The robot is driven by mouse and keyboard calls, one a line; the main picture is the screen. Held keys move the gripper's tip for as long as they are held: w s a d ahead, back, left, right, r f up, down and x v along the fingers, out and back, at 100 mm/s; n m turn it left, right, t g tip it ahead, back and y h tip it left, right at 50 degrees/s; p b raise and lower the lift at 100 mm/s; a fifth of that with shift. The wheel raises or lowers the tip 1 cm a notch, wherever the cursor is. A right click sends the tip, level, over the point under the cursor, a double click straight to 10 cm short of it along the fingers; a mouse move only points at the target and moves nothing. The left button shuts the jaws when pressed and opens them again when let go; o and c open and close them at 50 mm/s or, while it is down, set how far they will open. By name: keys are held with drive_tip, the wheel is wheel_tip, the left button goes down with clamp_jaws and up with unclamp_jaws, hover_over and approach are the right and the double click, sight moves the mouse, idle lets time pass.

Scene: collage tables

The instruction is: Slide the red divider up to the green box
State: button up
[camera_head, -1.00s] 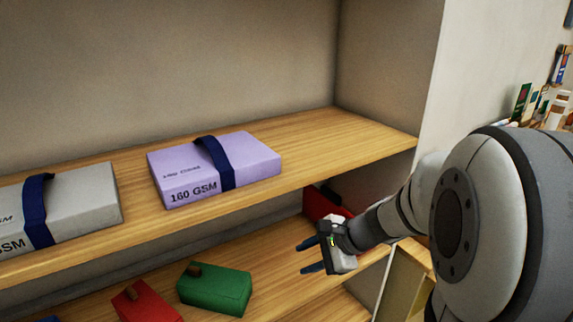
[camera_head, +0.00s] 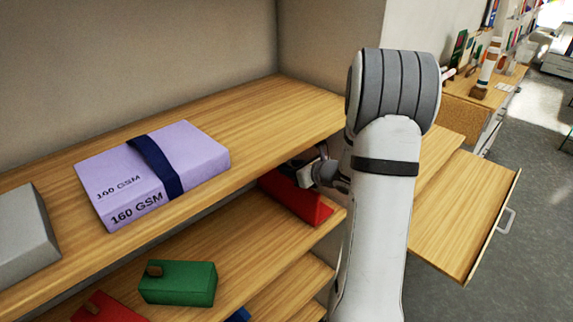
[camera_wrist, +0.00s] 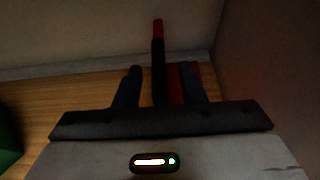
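The red divider (camera_head: 300,202) stands on the lower shelf near its right end, partly covered by my gripper and arm. In the wrist view its thin upright (camera_wrist: 158,32) rises between my two fingers, with red base showing at the right finger. My gripper (camera_wrist: 160,72) is open, one finger on each side of the upright, with gaps visible; contact cannot be told. In the head view my gripper (camera_head: 304,162) is mostly hidden under the upper shelf. The green box (camera_head: 178,284) sits left of the divider on the lower shelf, with clear wood between. Its dark edge shows in the wrist view (camera_wrist: 7,140).
The upper shelf (camera_head: 262,122) hangs just above my gripper and carries a purple paper pack (camera_head: 200,150) and a grey pack (camera_head: 20,235). A red box (camera_head: 105,308) lies left of the green box. A wooden panel with a handle (camera_head: 465,225) juts out at right.

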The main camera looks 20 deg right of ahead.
drive_tip(key=shift+x, duration=1)
drive_tip(key=shift+a, duration=0.1)
drive_tip(key=shift+c, duration=0.2)
clamp_jaws()
